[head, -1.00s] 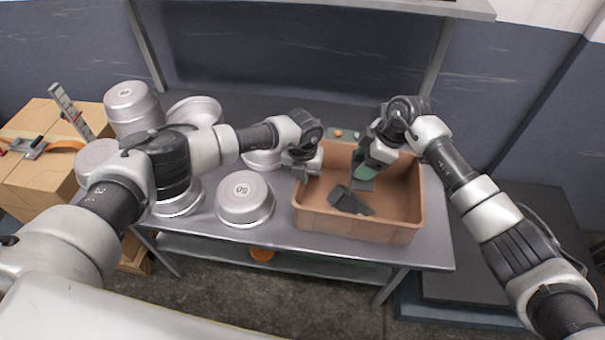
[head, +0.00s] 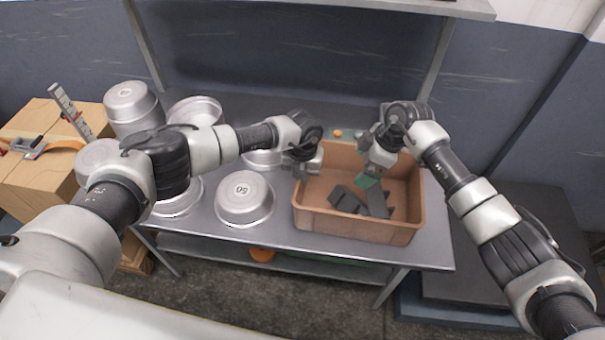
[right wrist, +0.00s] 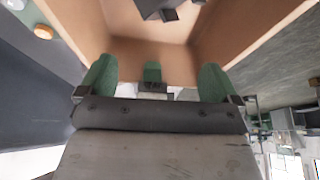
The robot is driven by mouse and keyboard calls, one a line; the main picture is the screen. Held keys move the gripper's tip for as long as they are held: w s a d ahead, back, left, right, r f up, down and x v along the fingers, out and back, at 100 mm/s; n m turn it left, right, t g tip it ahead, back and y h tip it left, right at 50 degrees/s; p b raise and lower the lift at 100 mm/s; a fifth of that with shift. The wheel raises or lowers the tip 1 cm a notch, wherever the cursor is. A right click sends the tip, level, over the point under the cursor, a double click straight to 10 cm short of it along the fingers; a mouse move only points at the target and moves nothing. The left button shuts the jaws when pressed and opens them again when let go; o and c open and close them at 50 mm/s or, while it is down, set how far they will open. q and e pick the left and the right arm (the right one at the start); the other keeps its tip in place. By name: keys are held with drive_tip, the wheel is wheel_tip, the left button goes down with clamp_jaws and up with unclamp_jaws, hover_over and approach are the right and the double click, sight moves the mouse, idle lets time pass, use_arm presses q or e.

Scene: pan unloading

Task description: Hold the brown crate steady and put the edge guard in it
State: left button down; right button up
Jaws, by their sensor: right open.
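The brown crate (head: 358,228) stands on the metal table. Two dark grey angular pieces lie inside it: one dark piece (head: 345,197) left of centre, and the edge guard (head: 379,204) beside it to the right. They seem to touch or overlap. My right gripper (head: 366,181) is above the crate floor, its green fingertips apart and empty. In the right wrist view the open fingers (right wrist: 155,80) show in front of the crate wall (right wrist: 150,50), with a dark piece (right wrist: 160,8) at the top edge. My left gripper (head: 306,166) is closed over the crate's left rim.
Upturned silver pans (head: 245,198) stand on the table (head: 270,232) left of the crate, with several more behind. A small orange item (head: 338,133) lies behind the crate. Cardboard boxes (head: 38,165) stand at far left. A shelf (head: 330,6) runs above the table.

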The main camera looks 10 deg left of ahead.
drive_tip(key=v, duration=1.2)
use_arm(q)
drive_tip(key=c, duration=1.2)
unclamp_jaws()
drive_tip(key=shift+c, duration=0.2)
drive_tip(key=shift+r, duration=0.15)
wheel_tip(320, 180, up, 12)
drive_tip(key=shift+f, duration=0.1)
